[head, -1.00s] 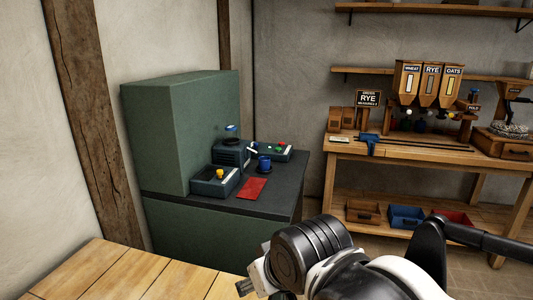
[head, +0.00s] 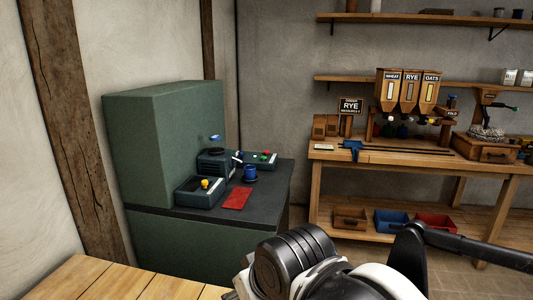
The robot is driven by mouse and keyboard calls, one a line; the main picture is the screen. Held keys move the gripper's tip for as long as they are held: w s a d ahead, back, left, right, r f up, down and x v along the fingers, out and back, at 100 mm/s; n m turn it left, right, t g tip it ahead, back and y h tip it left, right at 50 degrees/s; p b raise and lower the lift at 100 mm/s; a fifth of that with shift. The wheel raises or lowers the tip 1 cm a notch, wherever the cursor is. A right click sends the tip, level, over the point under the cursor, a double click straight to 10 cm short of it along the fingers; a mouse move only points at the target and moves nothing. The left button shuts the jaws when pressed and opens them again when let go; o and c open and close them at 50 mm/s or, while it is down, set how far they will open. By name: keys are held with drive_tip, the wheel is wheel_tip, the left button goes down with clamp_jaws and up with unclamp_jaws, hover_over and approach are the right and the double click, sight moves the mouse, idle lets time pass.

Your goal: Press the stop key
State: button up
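A small control box (head: 261,160) with a red key (head: 266,153) and a green key (head: 255,156) sits at the back of the dark counter on the green cabinet. No label on either key is readable, so I cannot tell which is the stop key. A second box (head: 200,192) with a yellow knob (head: 205,184) stands nearer the front. My arm fills the bottom middle of the head view, well in front of the counter. My gripper's fingertips do not show.
A blue cup (head: 250,173) and a red cloth or card (head: 237,198) lie on the counter (head: 262,196). The tall green housing (head: 160,150) blocks its left side. A wooden bench (head: 400,158) with grain dispensers (head: 408,92) stands right. A plank table (head: 130,285) is at lower left.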

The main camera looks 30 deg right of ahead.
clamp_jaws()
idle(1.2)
